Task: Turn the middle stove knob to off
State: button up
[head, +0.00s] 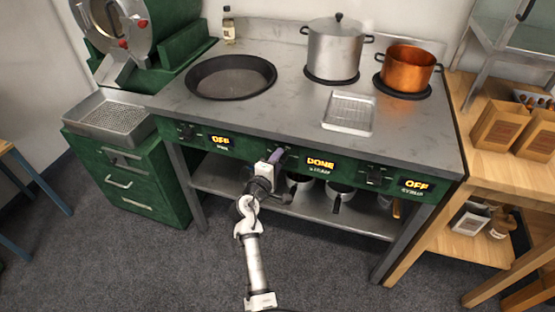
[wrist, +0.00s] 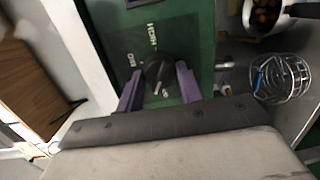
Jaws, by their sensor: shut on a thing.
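The stove's green front panel carries three knobs with lit displays. The middle display (head: 321,163) reads DONE; the left display (head: 220,140) and right display (head: 416,185) read OFF. My gripper (head: 274,158) is at the middle knob, which it mostly hides in the head view. In the wrist view, the purple fingers of my gripper (wrist: 158,90) are on both sides of the dark round middle knob (wrist: 159,68), shut on it. Markings including HIGH show on the panel beside it. The left knob (head: 187,131) and right knob (head: 374,176) are free.
A steel pot (head: 334,55), a copper pot (head: 407,70), a dark pan (head: 231,77) and a metal tray (head: 348,113) are on the stovetop. Pans (head: 340,190) stand on the shelf below. A wooden table (head: 480,130) with paper bags is at right.

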jog(key=n, duration=0.3)
jog(key=n+p, duration=0.1)
jog(key=n, duration=0.2)
jog(key=shift+f+t+h, duration=0.15)
jog(key=shift+t+h, duration=0.15)
dwell(0.4)
jog(key=o, duration=1)
jog(key=b+v, duration=0.2)
jog(key=v, duration=1.2)
jog(key=shift+w, duration=0.1)
